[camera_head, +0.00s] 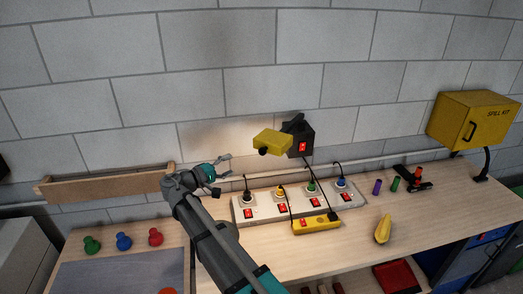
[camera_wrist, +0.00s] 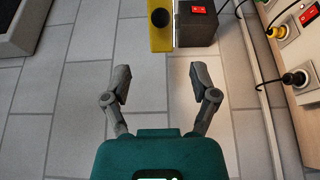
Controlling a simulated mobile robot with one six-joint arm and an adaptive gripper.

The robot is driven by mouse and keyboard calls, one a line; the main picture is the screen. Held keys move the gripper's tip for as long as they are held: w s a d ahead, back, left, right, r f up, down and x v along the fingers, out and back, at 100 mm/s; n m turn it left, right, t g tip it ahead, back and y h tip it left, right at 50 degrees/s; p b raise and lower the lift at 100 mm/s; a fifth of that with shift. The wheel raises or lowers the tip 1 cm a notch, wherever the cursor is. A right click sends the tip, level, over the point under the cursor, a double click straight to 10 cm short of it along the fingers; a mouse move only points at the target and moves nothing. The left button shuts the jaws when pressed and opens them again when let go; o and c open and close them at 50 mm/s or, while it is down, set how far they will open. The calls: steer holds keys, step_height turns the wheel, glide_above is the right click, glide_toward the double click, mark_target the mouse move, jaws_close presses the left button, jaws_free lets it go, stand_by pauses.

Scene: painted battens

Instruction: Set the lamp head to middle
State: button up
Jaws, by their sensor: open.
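The lamp head (camera_head: 272,140) is a yellow block on the left of a black wall-mounted box (camera_head: 299,139) with a lit red switch. It points left along the wall, and a warm glow falls on the blocks there. In the wrist view the yellow lamp head (camera_wrist: 160,35) shows at the top middle with a round black knob on it, beside the black box (camera_wrist: 196,25). My gripper (camera_head: 222,173) is open and empty, left of and a little below the lamp head. In the wrist view my gripper's fingers (camera_wrist: 160,75) are apart, with a gap between them and the lamp.
A white power strip (camera_head: 262,211) with several plugs and red switches lies below the lamp. A yellow box (camera_head: 315,224) sits in front of it. A wooden shelf (camera_head: 108,185) is on the left. A yellow spill kit cabinet (camera_head: 473,120) stands at right.

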mark_target(261, 153)
steer(key=shift+w+d, duration=0.1)
steer(key=shift+d, duration=0.05)
steer(key=x, duration=1.3)
steer(key=shift+w+d, duration=0.2)
jaws_close()
steer(key=shift+a, duration=0.45)
steer(key=shift+s+d+f, duration=0.1)
steer(key=shift+d, duration=0.3)
